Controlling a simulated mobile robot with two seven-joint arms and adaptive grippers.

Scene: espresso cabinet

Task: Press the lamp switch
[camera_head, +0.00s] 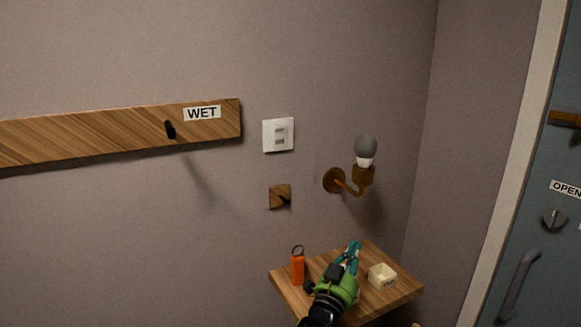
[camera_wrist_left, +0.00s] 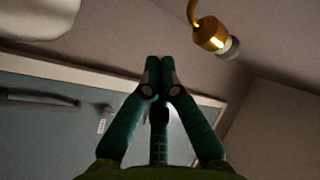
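The lamp switch (camera_head: 278,135) is a white wall plate with a small grey rocker, right of the wooden board in the head view. The wall lamp (camera_head: 364,173) has a brown bracket and a grey bulb and is to the switch's lower right; it also shows in the left wrist view (camera_wrist_left: 209,37). My left gripper (camera_head: 355,246) has teal fingers and a green body. It shows in front of the small table, below and right of the switch, apart from it. In the left wrist view its fingertips (camera_wrist_left: 160,65) meet with nothing between them. My right gripper is not seen.
A wooden table (camera_head: 408,290) holds an orange bottle (camera_head: 298,268) and a cream cup (camera_head: 382,276). A wooden block with a dark peg (camera_head: 280,197) is below the switch. A board marked WET (camera_head: 90,134) carries a black hook. A blue-grey door (camera_head: 545,230) is at right.

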